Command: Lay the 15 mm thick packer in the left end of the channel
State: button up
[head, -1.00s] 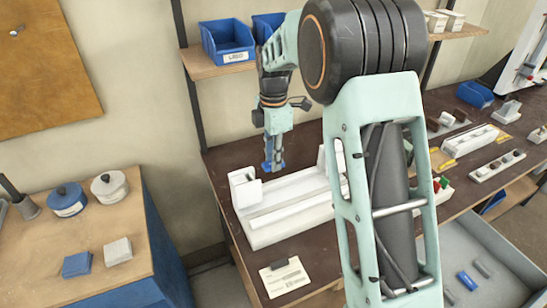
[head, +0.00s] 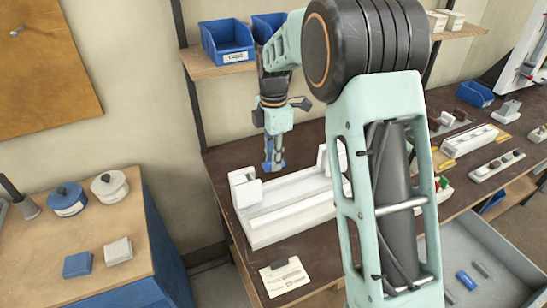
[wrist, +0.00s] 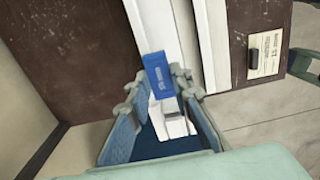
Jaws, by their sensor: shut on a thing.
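My gripper (wrist: 158,88) is shut on a blue packer (wrist: 157,75) with a pale printed marking, too small to read. The packer stands out beyond the fingertips, over the white channel fixture (wrist: 152,28). In the head view my gripper (head: 274,164) hangs above the back side of the fixture (head: 285,222), nearer its left end. A white block (head: 243,188) stands at the fixture's left end, and another upright (head: 326,160) stands farther right. I cannot tell whether the packer touches the channel.
A printed card (head: 285,276) lies in front of the fixture. A blue block (head: 77,264) and a white block (head: 118,251) lie on the side cabinet. Blue bins (head: 228,42) sit on the shelf behind. My arm hides the fixture's right part.

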jog(key=shift+f, duration=0.1)
jog(key=shift+f+b, duration=2.9)
jog(key=shift+f, duration=1.75)
jog(key=shift+f, duration=0.1)
jog(key=o, duration=0.9)
jog(key=shift+r+p, duration=2.95)
jog(key=shift+r, duration=1.2)
